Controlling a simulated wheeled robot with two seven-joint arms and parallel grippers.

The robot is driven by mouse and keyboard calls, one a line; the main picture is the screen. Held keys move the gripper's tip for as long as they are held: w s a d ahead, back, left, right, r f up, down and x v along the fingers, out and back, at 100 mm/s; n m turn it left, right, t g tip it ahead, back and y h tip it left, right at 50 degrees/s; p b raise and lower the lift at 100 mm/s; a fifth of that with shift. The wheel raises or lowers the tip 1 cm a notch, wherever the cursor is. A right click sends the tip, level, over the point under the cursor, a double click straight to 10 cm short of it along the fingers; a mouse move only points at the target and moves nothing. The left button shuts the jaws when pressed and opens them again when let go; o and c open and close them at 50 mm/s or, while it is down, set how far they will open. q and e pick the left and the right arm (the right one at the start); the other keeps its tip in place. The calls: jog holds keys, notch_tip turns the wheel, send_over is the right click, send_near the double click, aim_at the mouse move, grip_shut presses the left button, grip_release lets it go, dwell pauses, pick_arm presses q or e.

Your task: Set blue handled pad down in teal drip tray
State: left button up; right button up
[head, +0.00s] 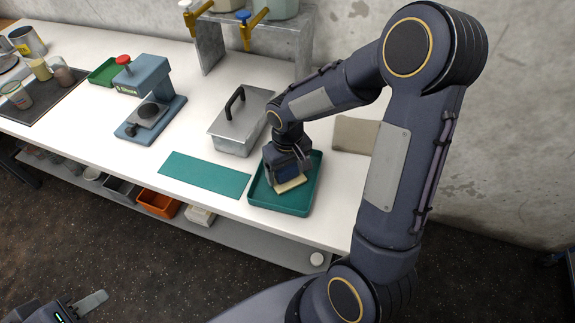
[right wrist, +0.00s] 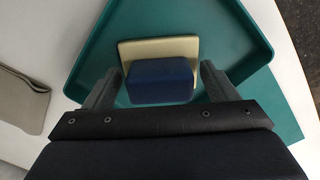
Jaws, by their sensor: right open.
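The blue handled pad has a cream base (head: 290,185) and a dark blue block handle (right wrist: 160,82). It lies flat-looking inside the teal drip tray (head: 308,203), whose wall also shows in the right wrist view (right wrist: 95,62). My right gripper (right wrist: 160,88) is open, with one finger on each side of the blue handle and a small gap to it on both sides. In the head view the right gripper (head: 287,174) points down into the tray and partly hides the pad. My left gripper (head: 88,304) is only partly in view at the lower left, far from the tray.
A metal box with a black handle (head: 238,125) stands just behind the tray. A green mat (head: 205,174) lies left of the tray. A folded grey-beige cloth (head: 352,135) lies behind right. A blue-grey press (head: 150,95) stands farther left. The tray is near the white table's front edge.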

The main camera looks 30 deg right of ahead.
aim_at(287, 168)
notch_tip(287, 168, up, 11)
jog(key=s+a+r+m+t+y, duration=0.1)
jog(key=s+a+r+t+y, duration=0.1)
jog(key=s, duration=0.6)
jog(key=s+a+r+t+y, duration=0.1)
jog(key=s+a+r+t, duration=0.1)
jog(key=s, duration=0.6)
jog(key=shift+s+m+t+y, duration=0.3)
jog(key=shift+m+t+y, duration=0.1)
jog(key=shift+t, duration=0.4)
